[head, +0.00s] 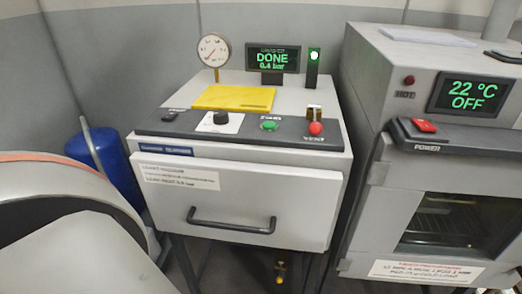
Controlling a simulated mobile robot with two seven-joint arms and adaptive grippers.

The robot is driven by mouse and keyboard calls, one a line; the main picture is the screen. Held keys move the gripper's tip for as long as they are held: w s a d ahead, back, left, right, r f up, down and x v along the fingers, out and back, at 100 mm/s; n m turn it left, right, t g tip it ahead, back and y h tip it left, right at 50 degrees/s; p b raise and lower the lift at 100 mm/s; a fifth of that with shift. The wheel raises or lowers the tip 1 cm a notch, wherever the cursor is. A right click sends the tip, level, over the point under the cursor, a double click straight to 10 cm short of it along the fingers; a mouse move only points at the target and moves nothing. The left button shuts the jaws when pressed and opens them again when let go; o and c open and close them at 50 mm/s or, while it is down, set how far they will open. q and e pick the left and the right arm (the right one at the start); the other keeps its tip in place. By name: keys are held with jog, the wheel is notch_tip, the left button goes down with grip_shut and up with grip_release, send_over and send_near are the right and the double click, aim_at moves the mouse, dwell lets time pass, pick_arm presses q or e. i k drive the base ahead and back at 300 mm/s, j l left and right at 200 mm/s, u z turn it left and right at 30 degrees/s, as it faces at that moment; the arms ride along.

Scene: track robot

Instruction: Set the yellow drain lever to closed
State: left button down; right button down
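The yellow drain lever (280,267) is small and low in the head view, under the front of the grey box-shaped machine (240,205). It sits by a small brass-coloured fitting below the machine's drawer-like front. It is too small to tell whether it stands open or closed. Neither of my grippers is in view, and nothing touches the lever.
The machine's black handle (232,221) sticks out above the lever. A display (273,59) reads DONE, 0.4 bar, beside a round gauge (213,50). An oven (440,150) stands right, a blue tank (112,165) left. Large grey rounded shapes fill the lower left.

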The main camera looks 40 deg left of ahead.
aim_at(279, 279)
jog(key=u, duration=1)
